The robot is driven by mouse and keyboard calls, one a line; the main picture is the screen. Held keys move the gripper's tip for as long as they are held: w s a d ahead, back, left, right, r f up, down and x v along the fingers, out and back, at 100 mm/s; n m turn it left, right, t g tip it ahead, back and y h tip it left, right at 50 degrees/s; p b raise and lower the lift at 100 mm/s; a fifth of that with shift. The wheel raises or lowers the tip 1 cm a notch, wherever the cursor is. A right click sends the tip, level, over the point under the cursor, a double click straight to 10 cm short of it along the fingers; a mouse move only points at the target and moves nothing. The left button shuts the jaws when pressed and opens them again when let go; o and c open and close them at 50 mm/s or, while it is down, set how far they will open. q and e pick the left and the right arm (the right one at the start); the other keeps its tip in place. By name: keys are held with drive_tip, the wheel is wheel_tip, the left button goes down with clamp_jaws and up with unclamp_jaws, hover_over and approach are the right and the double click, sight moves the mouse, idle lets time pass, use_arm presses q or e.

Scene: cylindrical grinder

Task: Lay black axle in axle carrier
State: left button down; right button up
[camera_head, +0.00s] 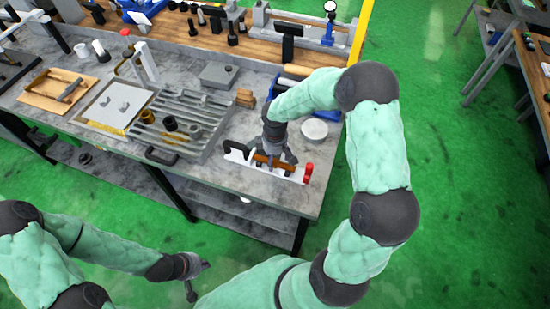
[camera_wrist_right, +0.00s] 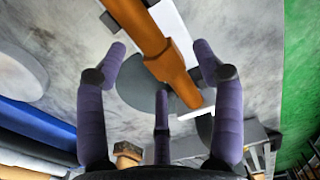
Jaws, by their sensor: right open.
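A low white carrier (camera_head: 294,177) stands near the table's front right corner, with a black piece (camera_head: 237,149) at its left end and a red knob (camera_head: 308,170) at its right. An orange-brown stepped shaft (camera_head: 260,158) lies at the carrier, partly hidden by my gripper; the right wrist view shows it (camera_wrist_right: 150,38) close up. My right gripper (camera_head: 279,160) is just above the carrier, its fingers open and spread around the shaft's end. I cannot tell which dark part is the black axle. My left gripper (camera_head: 193,268) is low, away from the table; its fingers are unclear.
A slotted grey rack (camera_head: 205,112) with dark cylinders stands left of the carrier. A round white disc (camera_head: 314,129) and a blue bin with rollers (camera_head: 277,88) are behind it. A grey box (camera_head: 218,75) sits further back.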

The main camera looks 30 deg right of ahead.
wheel_tip(320, 180, up, 11)
idle(0.4)
use_arm(q)
drive_tip(key=shift+s, duration=0.1)
idle(0.4)
